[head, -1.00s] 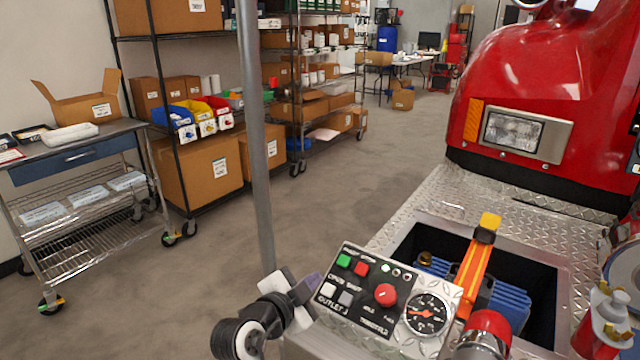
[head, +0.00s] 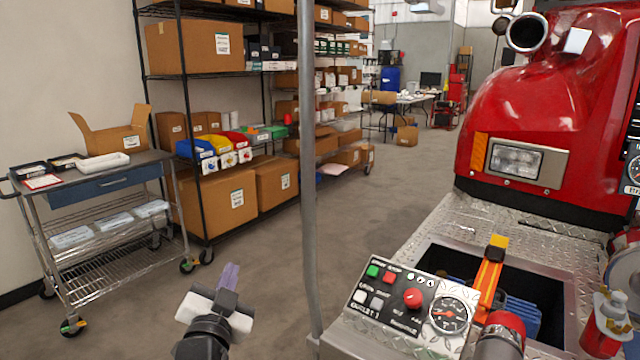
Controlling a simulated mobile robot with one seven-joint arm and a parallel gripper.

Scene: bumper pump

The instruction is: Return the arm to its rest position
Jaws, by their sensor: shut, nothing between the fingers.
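My gripper (head: 228,277) is at the lower left of the head view, left of the grey upright pole. Its white body and dark wrist show, with purple-grey fingers pointing up and away. The fingers are together with nothing between them. It is over the floor, apart from the pump panel (head: 398,298) at its right. The panel carries green, red, white and grey buttons, a red knob (head: 413,298) and a round gauge (head: 449,315).
A grey pole (head: 308,170) stands between my gripper and the panel. A wire cart (head: 105,225) stands at left, with shelves of boxes (head: 215,200) behind. The red truck (head: 545,120) fills the right. Open floor (head: 370,210) lies in the middle.

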